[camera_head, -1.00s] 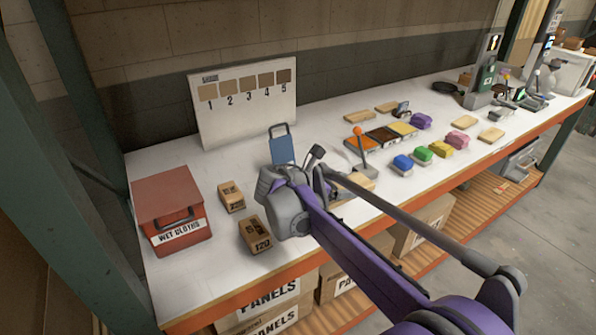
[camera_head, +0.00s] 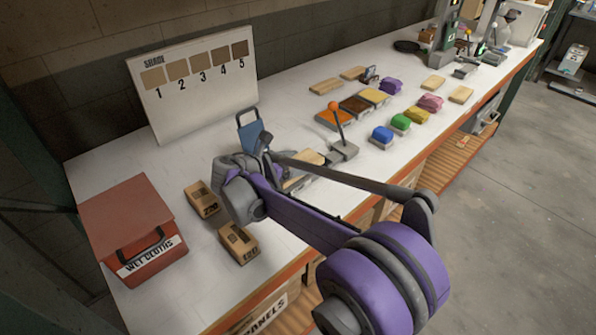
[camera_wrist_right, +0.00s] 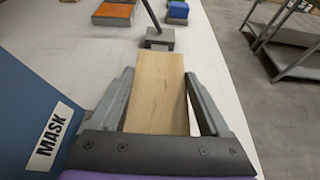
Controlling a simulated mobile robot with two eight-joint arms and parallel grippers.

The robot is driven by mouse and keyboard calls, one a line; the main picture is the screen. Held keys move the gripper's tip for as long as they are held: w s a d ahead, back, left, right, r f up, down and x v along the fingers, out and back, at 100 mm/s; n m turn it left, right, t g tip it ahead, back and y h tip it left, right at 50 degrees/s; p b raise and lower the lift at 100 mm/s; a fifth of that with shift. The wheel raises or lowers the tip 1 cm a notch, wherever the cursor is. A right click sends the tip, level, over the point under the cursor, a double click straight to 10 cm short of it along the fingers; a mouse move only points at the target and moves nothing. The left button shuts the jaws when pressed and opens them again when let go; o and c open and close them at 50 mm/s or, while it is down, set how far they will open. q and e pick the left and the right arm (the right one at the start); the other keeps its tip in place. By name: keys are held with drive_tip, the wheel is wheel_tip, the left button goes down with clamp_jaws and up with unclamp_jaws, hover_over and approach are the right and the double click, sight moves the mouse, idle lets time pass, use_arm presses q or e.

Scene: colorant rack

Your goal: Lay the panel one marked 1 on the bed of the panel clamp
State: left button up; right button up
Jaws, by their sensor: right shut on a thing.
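My right gripper (camera_wrist_right: 158,80) is shut on a pale wooden panel, with one finger along each side. The panel (camera_wrist_right: 160,108) runs forward from the gripper in the wrist view, and no number shows on it. In the head view the panel (camera_head: 305,170) is partly hidden behind my right arm. A grey clamp base (camera_head: 345,151) with a lever and orange knob (camera_head: 334,106) is at the panel's far end. I cannot tell whether the panel touches its bed. My left gripper is not in view.
A blue mask holder (camera_head: 251,135) stands close to my right wrist. Two brown sanding-block boxes (camera_head: 238,243) and a red wet-cloths bin (camera_head: 130,225) are at the left. Coloured pads (camera_head: 382,134) and several wooden panels (camera_head: 326,86) lie farther right. A shade board (camera_head: 200,110) stands behind.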

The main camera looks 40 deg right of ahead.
drive_tip(key=shift+f, duration=1.7)
drive_tip(key=shift+f, duration=0.15)
drive_tip(key=o, duration=1.3)
drive_tip(key=shift+c, duration=0.2)
drive_tip(key=shift+a+r, duration=0.1)
drive_tip(key=shift+r, duration=0.1)
drive_tip(key=v, duration=1.1)
drive_tip(key=shift+a+r, duration=0.2)
drive_tip(key=shift+a, duration=0.15)
